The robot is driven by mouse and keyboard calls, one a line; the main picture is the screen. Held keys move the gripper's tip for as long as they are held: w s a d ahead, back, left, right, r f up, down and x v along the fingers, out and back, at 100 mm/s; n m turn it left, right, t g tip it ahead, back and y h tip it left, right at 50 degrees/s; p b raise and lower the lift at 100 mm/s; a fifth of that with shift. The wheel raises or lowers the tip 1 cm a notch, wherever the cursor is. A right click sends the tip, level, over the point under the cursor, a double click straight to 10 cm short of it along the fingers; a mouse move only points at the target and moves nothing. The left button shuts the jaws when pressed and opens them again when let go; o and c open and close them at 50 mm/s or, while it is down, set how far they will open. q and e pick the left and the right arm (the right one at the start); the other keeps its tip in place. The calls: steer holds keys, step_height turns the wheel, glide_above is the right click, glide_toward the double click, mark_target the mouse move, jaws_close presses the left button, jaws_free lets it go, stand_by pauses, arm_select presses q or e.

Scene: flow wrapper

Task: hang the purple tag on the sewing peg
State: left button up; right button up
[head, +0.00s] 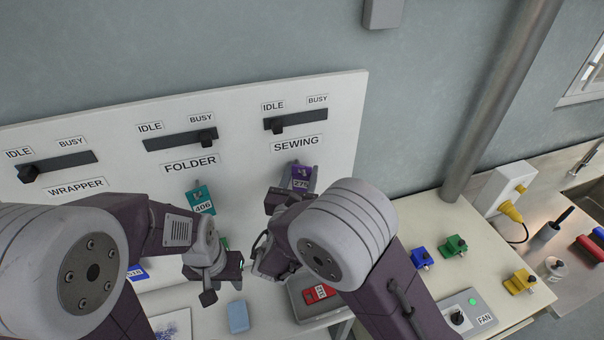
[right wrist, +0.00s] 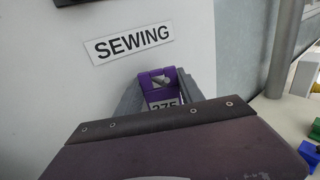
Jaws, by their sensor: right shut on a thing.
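The purple tag (head: 301,172), marked 275, is at the white board just below the SEWING label. My right gripper (head: 302,181) is shut on it. In the right wrist view the purple tag (right wrist: 157,88) sits between the two grey fingers, and its lower part is hidden by the gripper body. The light sewing peg (right wrist: 161,80) shows at the tag's upper opening; I cannot tell whether it passes fully through. My left gripper (head: 222,278) hangs low in front of the board, left of the right arm; its jaw opening is unclear.
A teal tag (head: 201,200), marked 406, hangs below the FOLDER label (head: 190,164). A red tag (head: 319,293) lies in a grey tray below. The SEWING slider (head: 295,121) is above the purple tag.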

steer(key=o, duration=1.3)
steer(key=shift+o, duration=0.5)
steer(key=shift+d, duration=0.3)
arm_select(q)
steer(key=shift+d, duration=0.25)
arm_select(e)
steer(key=shift+a, duration=0.1)
arm_select(q)
steer(key=shift+a, duration=0.1)
arm_select(e)
steer(key=shift+a, duration=0.1)
